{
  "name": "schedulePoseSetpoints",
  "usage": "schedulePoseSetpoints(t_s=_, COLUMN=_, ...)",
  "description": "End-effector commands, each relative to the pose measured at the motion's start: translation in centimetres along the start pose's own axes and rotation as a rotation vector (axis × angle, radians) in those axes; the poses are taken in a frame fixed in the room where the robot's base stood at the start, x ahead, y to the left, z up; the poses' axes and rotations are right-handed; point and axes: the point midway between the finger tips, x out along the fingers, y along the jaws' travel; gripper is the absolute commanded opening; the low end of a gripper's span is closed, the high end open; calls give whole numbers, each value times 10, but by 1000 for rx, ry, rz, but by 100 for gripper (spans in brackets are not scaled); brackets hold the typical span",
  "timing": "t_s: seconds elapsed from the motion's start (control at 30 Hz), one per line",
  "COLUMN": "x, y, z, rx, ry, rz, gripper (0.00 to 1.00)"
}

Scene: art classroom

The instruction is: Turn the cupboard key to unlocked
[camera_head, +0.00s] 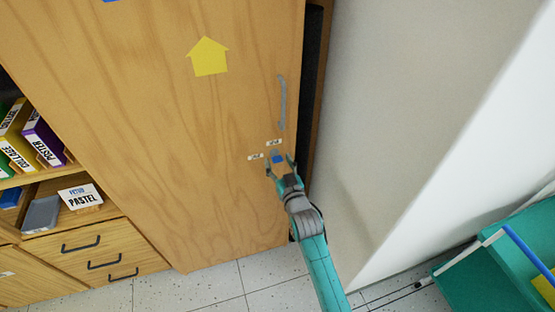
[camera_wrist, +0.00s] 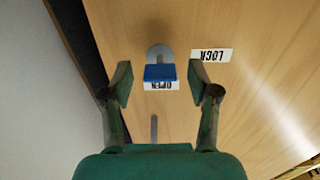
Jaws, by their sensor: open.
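The cupboard door (camera_head: 200,110) is tall, wooden and shut. Its blue key (camera_head: 278,159) sits at a grey round lock plate (camera_wrist: 159,52) below the handle. In the wrist view the key's blue bow (camera_wrist: 160,73) lies crosswise, its long side running left to right. An upside-down OPEN label (camera_wrist: 168,86) is partly hidden behind the bow, and a LOCK label (camera_wrist: 211,55) is to the right. My gripper (camera_wrist: 160,85) is open, with one finger on each side of the key and a gap on both sides. The head view also shows my gripper (camera_head: 280,166) at the lock.
A grey vertical handle (camera_head: 282,103) is above the lock. A pale wall (camera_head: 400,100) stands close on the right. Shelves with folders (camera_head: 40,138) and drawers (camera_head: 95,252) are on the left. A teal cart (camera_head: 480,270) is at the lower right. Some tiled floor (camera_head: 215,290) is clear.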

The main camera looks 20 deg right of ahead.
Motion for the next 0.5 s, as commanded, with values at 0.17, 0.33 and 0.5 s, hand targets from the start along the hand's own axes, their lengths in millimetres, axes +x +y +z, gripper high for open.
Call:
schedulePoseSetpoints(t_s=0.17, x=13, y=0, z=0, rx=0, ry=0, rz=0, gripper=60)
schedulePoseSetpoints(t_s=0.33, x=16, y=0, z=0, rx=0, ry=0, rz=0, gripper=60)
schedulePoseSetpoints(t_s=0.5, x=16, y=0, z=0, rx=0, ry=0, rz=0, gripper=60)
